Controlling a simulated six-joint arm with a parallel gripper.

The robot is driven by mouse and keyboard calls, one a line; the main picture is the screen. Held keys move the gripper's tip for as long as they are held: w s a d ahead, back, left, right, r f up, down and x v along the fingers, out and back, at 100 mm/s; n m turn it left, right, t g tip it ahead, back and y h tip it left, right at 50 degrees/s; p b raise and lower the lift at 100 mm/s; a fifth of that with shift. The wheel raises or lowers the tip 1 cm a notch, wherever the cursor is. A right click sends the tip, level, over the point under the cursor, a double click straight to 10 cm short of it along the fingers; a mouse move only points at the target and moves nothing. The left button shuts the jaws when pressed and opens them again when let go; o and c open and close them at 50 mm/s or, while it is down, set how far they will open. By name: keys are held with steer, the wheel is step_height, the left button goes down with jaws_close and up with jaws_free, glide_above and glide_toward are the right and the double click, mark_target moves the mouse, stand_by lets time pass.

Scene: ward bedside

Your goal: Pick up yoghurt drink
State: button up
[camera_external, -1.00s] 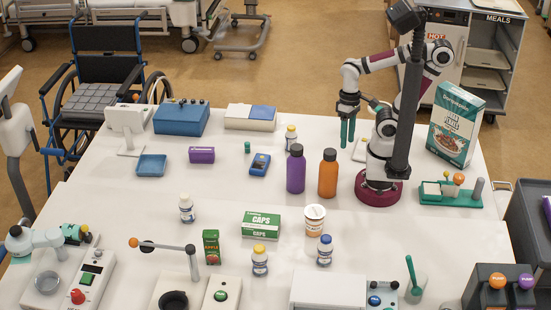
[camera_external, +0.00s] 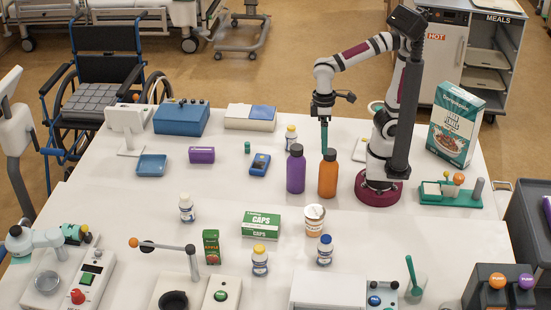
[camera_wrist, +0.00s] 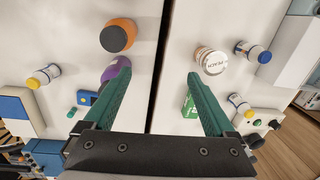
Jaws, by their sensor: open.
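No label reading yoghurt drink is legible. Small white bottles stand upright on the table: a yellow-capped one (camera_external: 260,262) in front, a blue-capped one (camera_external: 324,251), a white-capped one (camera_external: 186,210) to the left, and another yellow-capped one (camera_external: 291,139) at the back. In the wrist view I see a blue-capped bottle (camera_wrist: 250,51) and yellow-capped bottles at left (camera_wrist: 44,76) and right (camera_wrist: 237,104). A white tub (camera_external: 313,219) reads PEACH in the wrist view (camera_wrist: 210,61). My gripper (camera_external: 324,145) points down, open and empty (camera_wrist: 157,75), near the purple and orange bottles.
The tall purple bottle (camera_external: 295,172) and orange bottle (camera_external: 327,175) stand close to my gripper. A green CAPS box (camera_external: 261,224) and apple carton (camera_external: 211,246) are in front. A tall green box (camera_external: 454,123) is at right. The table's left middle is mostly clear.

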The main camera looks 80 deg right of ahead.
steer(key=w+a+n, duration=0.3)
steer(key=a+n, duration=0.2)
steer(key=a, duration=0.4)
steer(key=n+h, duration=0.1)
steer(key=n, duration=0.7)
glide_above(326, 240)
step_height(326, 240, down, 2)
steer(key=f, duration=0.1)
steer(key=shift+t, duration=0.3)
steer(key=f, duration=1.4)
steer(key=shift+d+f, duration=0.35)
steer(key=shift+d, duration=0.05)
jaws_close()
